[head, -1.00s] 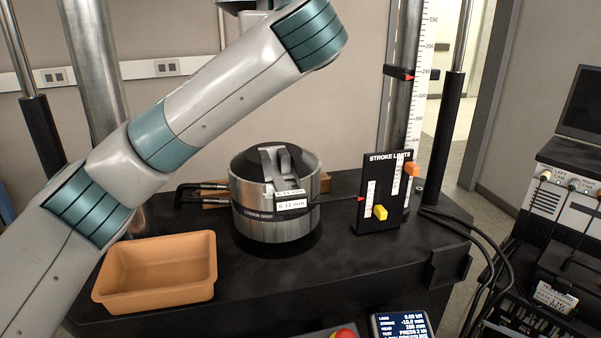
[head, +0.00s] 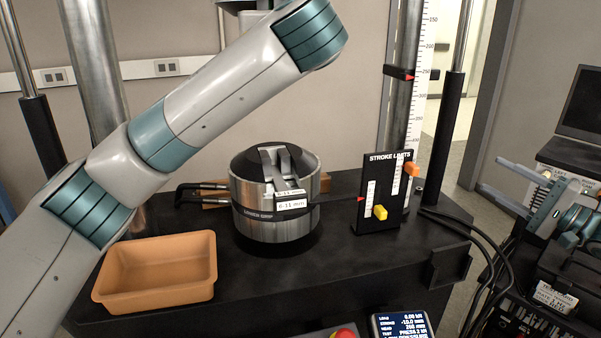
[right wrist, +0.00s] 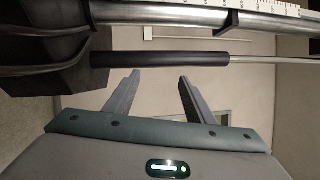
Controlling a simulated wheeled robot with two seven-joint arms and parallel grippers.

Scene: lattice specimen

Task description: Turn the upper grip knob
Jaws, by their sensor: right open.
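The upper grip knob cannot be made out in either view. A dark and metal part (head: 243,6) at the top edge of the head view is mostly cut off or behind my left arm. The lower grip (head: 272,205), a round steel body with a black top and wedge jaws, stands on the black machine table. My right gripper (head: 518,190) is at the right of the head view, well apart from the lower grip. Its two fingers are spread and empty in the right wrist view (right wrist: 160,78). My left gripper is out of view.
An orange tray (head: 155,302) stands empty at the table's left front. The stroke limits panel (head: 377,215) stands right of the lower grip. Steel columns (head: 95,65) rise behind. Black cables (head: 470,235) run off the table's right side. A display (head: 402,325) is in front.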

